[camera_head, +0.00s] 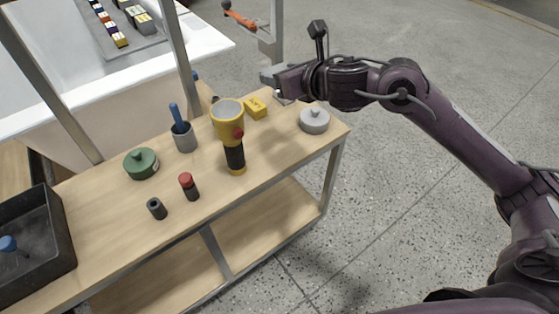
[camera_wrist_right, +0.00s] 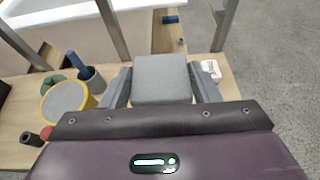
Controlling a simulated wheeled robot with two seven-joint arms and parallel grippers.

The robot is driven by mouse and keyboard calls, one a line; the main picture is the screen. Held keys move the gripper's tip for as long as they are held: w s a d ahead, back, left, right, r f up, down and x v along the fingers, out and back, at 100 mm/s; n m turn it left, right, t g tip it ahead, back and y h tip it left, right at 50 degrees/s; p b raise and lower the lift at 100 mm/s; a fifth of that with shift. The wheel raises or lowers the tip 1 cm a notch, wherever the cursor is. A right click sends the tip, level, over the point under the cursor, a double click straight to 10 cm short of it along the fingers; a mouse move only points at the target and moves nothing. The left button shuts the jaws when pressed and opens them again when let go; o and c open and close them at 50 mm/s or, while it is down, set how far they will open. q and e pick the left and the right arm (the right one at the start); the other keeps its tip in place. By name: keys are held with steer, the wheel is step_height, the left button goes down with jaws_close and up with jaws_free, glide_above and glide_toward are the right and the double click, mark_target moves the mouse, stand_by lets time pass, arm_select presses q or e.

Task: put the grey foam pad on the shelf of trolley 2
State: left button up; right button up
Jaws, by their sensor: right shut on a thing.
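The grey foam pad (camera_wrist_right: 162,80) shows in the right wrist view as a flat grey block between the two fingers. My right gripper (camera_wrist_right: 163,86) is shut on it. In the head view my right gripper (camera_head: 275,80) is above the far right end of a wooden-topped bench; the pad cannot be made out clearly there. That bench has a lower wooden shelf (camera_head: 180,277), with bare boards in view. I cannot tell whether it is trolley 2, and no label reads clearly. My left gripper is not in view.
Metal posts (camera_head: 176,55) rise at the back. Clear floor lies to the right.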

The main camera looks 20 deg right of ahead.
steer(key=shift+w+f+b, duration=0.3)
steer(key=shift+f+b, duration=0.15)
steer(key=shift+f, duration=0.5)
steer(key=b, duration=0.4)
glide_above(282, 148)
step_height(282, 148, down, 16)
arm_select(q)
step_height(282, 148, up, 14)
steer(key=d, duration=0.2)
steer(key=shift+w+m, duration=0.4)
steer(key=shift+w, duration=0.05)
arm_select(e)
steer(key=shift+f, duration=1.75)
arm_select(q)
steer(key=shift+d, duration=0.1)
arm_select(e)
steer(key=shift+f, duration=0.15)
steer(key=o, duration=1)
steer(key=shift+c, duration=0.2)
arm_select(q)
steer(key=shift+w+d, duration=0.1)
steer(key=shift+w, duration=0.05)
